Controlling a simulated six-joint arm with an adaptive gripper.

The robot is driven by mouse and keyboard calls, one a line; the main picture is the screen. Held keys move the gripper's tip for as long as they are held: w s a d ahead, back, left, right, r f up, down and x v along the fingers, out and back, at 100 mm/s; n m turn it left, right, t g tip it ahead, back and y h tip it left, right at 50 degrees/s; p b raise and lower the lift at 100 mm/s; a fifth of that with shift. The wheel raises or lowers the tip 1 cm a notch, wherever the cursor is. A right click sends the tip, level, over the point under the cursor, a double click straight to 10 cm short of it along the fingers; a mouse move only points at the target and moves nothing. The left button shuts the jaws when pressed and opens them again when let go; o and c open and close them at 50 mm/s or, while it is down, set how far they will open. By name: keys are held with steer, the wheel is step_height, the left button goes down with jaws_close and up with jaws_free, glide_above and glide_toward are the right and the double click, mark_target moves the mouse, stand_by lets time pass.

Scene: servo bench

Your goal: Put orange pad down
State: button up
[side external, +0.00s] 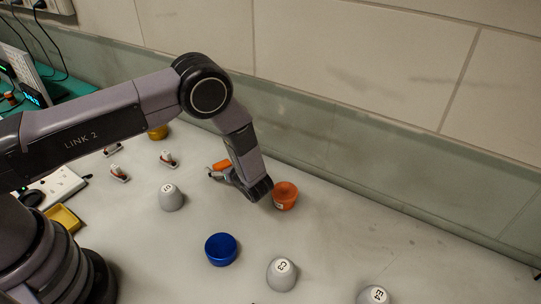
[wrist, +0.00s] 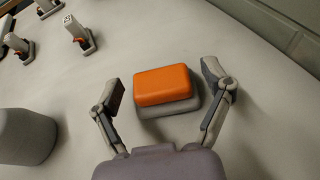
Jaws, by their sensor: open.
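The orange pad (wrist: 163,85) is a rounded rectangular block in the wrist view. It lies on top of a slightly larger grey block (wrist: 184,105), which shows along its near and right edges. My gripper (wrist: 164,86) is open, with one finger on each side of the pad and a visible gap on both sides. In the side external view the orange pad (side external: 221,165) shows beside my gripper (side external: 222,175), low over the bench. There my wrist partly hides the fingers, and the grey block is hard to make out.
An orange cup-like piece (side external: 285,194) stands just right of my wrist. A grey cup (side external: 171,199) stands to the left and a blue round piece (side external: 221,250) in front. More grey cups (side external: 281,275) stand at front right. Small switches (side external: 168,160) sit behind left. A wall bounds the back.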

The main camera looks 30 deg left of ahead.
steer(key=v, duration=1.1)
steer(key=shift+d+r, duration=0.1)
steer(key=shift+s+d+r, duration=0.1)
steer(key=shift+d+r, duration=0.1)
steer(key=shift+r, duration=0.1)
steer(key=s+a+r+n+g+h, duration=0.2)
steer(key=s+a+r+n, duration=0.15)
steer(key=r, duration=0.55)
steer(key=s+a+r+n+g+h, duration=0.1)
steer(key=s+a+r+n+h, duration=0.1)
steer(key=a+r+n, duration=0.45)
steer(key=s+a+r+n+g+h, duration=0.1)
steer(key=s+r+n+g+h, duration=0.1)
steer(key=r, duration=0.9)
steer(key=s+a+r+n+t+h, duration=0.1)
steer(key=s+r+n+t+h, duration=0.1)
steer(key=s, duration=0.8)
steer(key=s+a+r+n+t+h, duration=0.1)
steer(key=s+r+n+t+h, duration=0.2)
steer(key=s+r+n, duration=0.3)
steer(key=s+n+h, duration=0.1)
steer(key=s+n, duration=0.1)
steer(key=s, duration=0.2)
steer(key=shift+r+n, duration=0.3)
steer(key=shift+s, duration=0.1)
